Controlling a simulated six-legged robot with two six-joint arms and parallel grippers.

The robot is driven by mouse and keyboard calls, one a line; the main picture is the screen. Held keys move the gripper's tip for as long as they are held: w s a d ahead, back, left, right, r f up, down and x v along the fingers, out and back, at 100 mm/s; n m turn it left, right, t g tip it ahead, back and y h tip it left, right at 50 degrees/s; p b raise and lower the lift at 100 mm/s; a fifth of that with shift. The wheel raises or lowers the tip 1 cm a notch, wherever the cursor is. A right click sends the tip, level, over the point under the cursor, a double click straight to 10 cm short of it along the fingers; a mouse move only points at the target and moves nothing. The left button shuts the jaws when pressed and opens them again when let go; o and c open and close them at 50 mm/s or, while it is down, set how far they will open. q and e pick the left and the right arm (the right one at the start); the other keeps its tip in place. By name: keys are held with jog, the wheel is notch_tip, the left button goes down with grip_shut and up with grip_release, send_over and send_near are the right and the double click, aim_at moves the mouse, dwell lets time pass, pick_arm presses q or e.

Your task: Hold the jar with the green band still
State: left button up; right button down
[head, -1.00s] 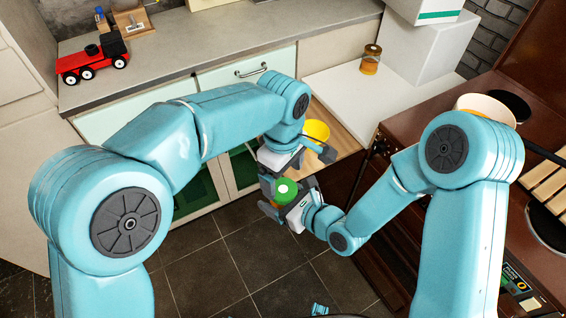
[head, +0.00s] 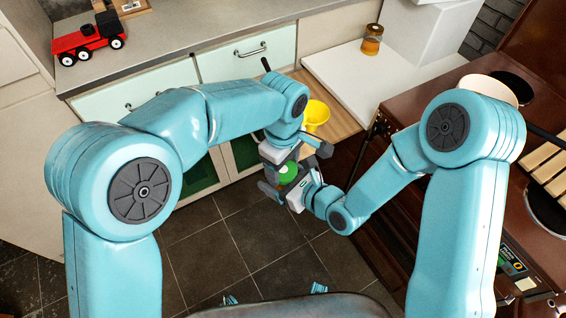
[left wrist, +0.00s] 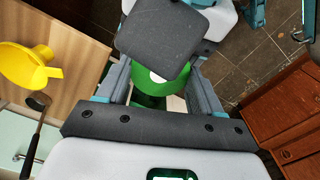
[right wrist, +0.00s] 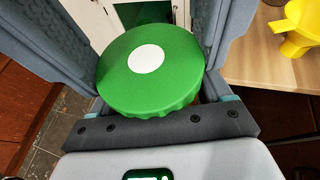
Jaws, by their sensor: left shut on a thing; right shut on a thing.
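The jar with the green band (head: 288,173) hangs in the air between my two grippers. Its green lid with a white round spot (right wrist: 148,72) fills the gap of my right gripper (right wrist: 150,60). My left gripper (head: 277,160) comes from above and is shut on the jar's upper part, which shows green between its fingers in the left wrist view (left wrist: 150,84). My right gripper (head: 283,190) is shut on the jar from the right side. A dark pad of the right gripper (left wrist: 158,40) covers part of the jar there. The jar's lower body is mostly hidden.
A yellow funnel-like thing (head: 315,114) stands on a wooden board (head: 335,100) just behind the grippers. A dark-handled utensil (left wrist: 36,115) lies near it. A brown-lidded jar (head: 372,40) is on the white counter. The tiled floor below is open.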

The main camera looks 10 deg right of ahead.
pick_arm(q)
jog(key=m, duration=0.3)
jog(key=o, duration=1.2)
jog(key=shift+r, duration=2.3)
notch_tip(320, 180, up, 4)
jog(key=n, duration=0.3)
jog(key=shift+f, duration=0.25)
jog(key=shift+c, duration=0.3)
